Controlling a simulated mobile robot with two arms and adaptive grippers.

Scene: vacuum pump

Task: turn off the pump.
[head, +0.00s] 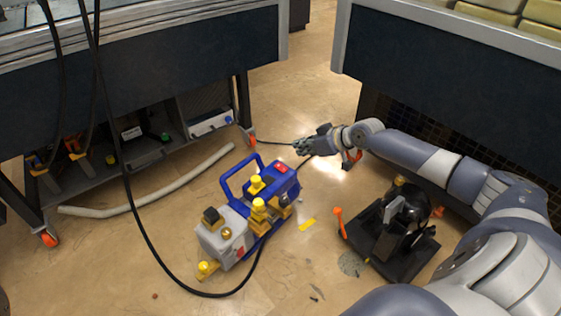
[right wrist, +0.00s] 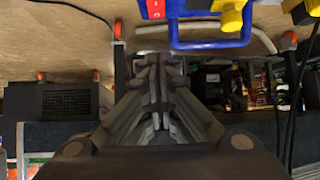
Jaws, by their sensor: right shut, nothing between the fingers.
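The pump (head: 228,232) stands on the floor in the middle of the head view. It has a grey and blue body, a blue carrying handle (head: 229,182) and several yellow caps. A red switch (head: 281,168) sits on its blue end, on the side toward my right gripper. My right gripper (head: 300,147) is shut and empty, beyond and slightly right of the switch, apart from the pump. In the right wrist view its closed fingers (right wrist: 158,68) lie below the red switch (right wrist: 155,8) and the blue handle (right wrist: 210,44). The switch's position is too small to tell. My left gripper is out of view.
A black device (head: 402,225) on a dark base stands right of the pump, near my right arm. A black hose (head: 140,225) runs to the pump. A pale tube (head: 150,203) lies at left. Benches stand at both sides; open floor (head: 300,90) lies between them.

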